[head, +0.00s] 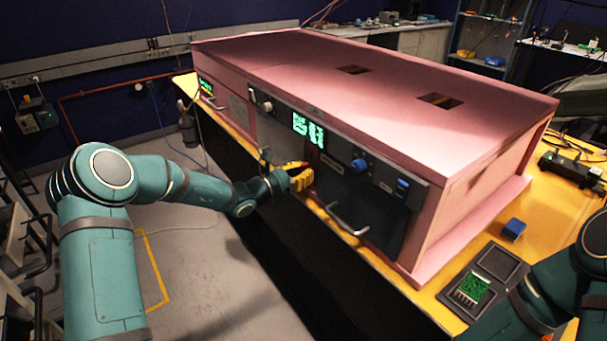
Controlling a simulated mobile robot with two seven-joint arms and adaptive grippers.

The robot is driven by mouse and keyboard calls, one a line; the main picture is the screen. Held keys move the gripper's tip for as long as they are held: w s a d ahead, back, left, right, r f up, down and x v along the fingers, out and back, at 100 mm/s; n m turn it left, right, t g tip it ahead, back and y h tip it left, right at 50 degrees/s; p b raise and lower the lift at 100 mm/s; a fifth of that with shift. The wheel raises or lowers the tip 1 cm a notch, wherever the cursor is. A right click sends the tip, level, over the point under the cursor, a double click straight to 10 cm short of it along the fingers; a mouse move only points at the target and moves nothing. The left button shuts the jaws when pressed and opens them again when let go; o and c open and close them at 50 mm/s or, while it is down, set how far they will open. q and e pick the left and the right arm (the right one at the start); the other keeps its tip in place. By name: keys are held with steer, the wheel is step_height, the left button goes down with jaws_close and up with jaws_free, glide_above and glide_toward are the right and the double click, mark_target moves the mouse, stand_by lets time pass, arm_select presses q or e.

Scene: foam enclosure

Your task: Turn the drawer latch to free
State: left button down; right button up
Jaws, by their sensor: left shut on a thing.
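The pink enclosure (450,165) stands on a yellow-topped bench. Its dark drawer front (365,205) has a metal bar handle (347,218) low down and looks closed. My left gripper (303,177), with yellow and orange fingers, is at the left edge of this drawer front. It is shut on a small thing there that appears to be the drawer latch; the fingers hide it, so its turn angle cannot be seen. My right arm shows at the lower right, but its gripper is out of the picture.
A control strip above the drawer carries a green display (308,131) and a blue knob (360,166). A blue block (514,229) and a dark tray (487,279) with a green circuit board (473,287) lie on the bench at right. The floor at left is mostly clear.

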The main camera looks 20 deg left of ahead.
arm_select(q)
steer(key=shift+r, duration=0.1)
steer(key=c, duration=1)
jaws_free()
steer(key=shift+d, duration=0.1)
steer(key=v, duration=1.2)
